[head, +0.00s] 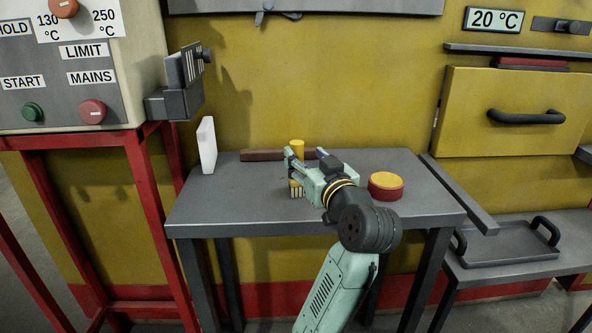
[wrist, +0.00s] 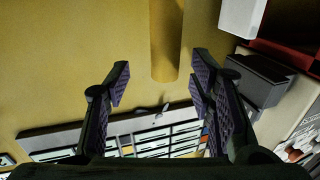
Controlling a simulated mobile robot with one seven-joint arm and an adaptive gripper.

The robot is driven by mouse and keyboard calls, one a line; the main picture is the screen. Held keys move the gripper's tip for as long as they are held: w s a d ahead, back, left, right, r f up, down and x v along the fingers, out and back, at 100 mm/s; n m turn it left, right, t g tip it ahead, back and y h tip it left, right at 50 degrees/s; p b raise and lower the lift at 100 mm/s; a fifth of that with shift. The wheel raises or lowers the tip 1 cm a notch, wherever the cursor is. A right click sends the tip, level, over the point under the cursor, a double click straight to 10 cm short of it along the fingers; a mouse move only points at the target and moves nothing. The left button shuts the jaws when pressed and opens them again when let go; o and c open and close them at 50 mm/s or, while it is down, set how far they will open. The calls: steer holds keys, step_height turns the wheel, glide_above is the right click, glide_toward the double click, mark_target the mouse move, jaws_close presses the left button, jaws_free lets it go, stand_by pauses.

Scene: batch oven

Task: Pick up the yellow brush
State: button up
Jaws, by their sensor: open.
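The yellow brush (head: 297,147) stands upright on the grey table, its yellow handle showing above my gripper and its striped bristle end below. My gripper (head: 291,163) is level with the brush from the right and hides its middle. In the wrist view, the yellow handle (wrist: 164,40) lies between the lines of the two open fingers, near the fingertips (wrist: 160,74). The jaws are open with nothing clamped. I cannot tell whether a finger touches the brush.
The grey table (head: 240,210) also bears a dark brown bar (head: 262,155) behind, a red-and-yellow round tin (head: 385,187) to the right and a white upright slab (head: 207,145) at the left. The yellow oven wall (head: 330,80) rises behind. The table's front left is clear.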

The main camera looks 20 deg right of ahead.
mark_target(299, 154)
steer(key=w, duration=0.1)
steer(key=w+p, duration=0.1)
steer(key=w, duration=0.2)
steer(key=shift+a+f, duration=0.1)
steer(key=shift+a, duration=0.25)
steer(key=shift+w+f, duration=0.1)
steer(key=shift+w, duration=0.35)
steer(key=shift+c, duration=0.5)
jaws_close()
